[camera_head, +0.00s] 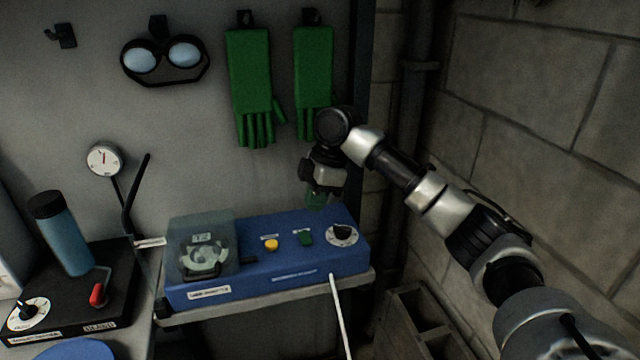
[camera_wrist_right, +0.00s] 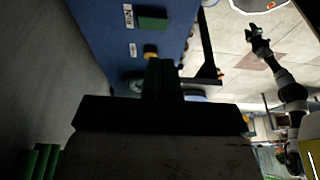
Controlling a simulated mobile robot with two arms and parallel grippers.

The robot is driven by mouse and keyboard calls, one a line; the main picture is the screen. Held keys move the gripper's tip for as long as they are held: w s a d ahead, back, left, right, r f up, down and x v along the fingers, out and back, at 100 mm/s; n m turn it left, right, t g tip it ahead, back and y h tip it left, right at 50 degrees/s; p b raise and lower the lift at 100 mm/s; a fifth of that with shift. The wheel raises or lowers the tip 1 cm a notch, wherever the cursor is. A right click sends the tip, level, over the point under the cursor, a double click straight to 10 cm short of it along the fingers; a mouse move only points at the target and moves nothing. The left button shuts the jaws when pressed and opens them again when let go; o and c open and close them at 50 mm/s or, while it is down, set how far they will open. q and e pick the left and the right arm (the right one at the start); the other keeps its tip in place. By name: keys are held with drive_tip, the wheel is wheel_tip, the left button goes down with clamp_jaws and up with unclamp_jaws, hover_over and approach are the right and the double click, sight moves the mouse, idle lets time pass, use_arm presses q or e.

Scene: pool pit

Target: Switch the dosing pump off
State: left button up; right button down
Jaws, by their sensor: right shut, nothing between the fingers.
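The dosing pump (camera_head: 265,262) is a blue box on a shelf, with a clear cover over a rotor at its left end. On its top are a yellow button (camera_head: 271,245), a green rocker switch (camera_head: 305,237) and a black knob (camera_head: 342,232) on a white dial. My right gripper (camera_head: 318,199) is shut and empty, pointing down above the back of the box near the green switch, apart from it. In the right wrist view the green switch (camera_wrist_right: 152,23) and yellow button (camera_wrist_right: 151,52) lie beyond the fingers (camera_wrist_right: 160,78). My left gripper (camera_wrist_right: 259,42) appears small and far off there; its jaws are unclear.
At the left, a black unit (camera_head: 80,310) carries a blue bottle (camera_head: 66,236), a dial and a red-handled lever (camera_head: 97,294). Green gloves (camera_head: 250,80) and goggles (camera_head: 165,60) hang on the back wall. A block wall stands right. A white rod (camera_head: 340,315) rises before the shelf.

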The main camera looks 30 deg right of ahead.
sight(305, 236)
drive_tip(key=x, duration=0.6)
drive_tip(key=shift+d+f+p, duration=0.2)
drive_tip(key=shift+d+p, duration=0.1)
drive_tip(key=shift+p, duration=0.05)
use_arm(q)
drive_tip(key=shift+s+r, duration=0.35)
drive_tip(key=shift+s, duration=0.15)
use_arm(e)
drive_tip(key=shift+f, duration=0.7)
drive_tip(key=shift+s, duration=0.1)
drive_tip(key=shift+s+f+t, duration=0.1)
drive_tip(key=shift+f+t, duration=0.15)
drive_tip(key=shift+t, duration=0.15)
use_arm(q)
drive_tip(key=shift+r, duration=0.2)
use_arm(e)
drive_tip(key=shift+w+d+r+p, duration=0.1)
drive_tip(key=shift+w+r+p, duration=0.1)
drive_tip(key=shift+w+p, duration=0.25)
use_arm(q)
drive_tip(key=shift+r+p, duration=0.3)
drive_tip(key=shift+r, duration=0.25)
use_arm(e)
drive_tip(key=shift+w+d, duration=0.1)
drive_tip(key=shift+w, duration=0.25)
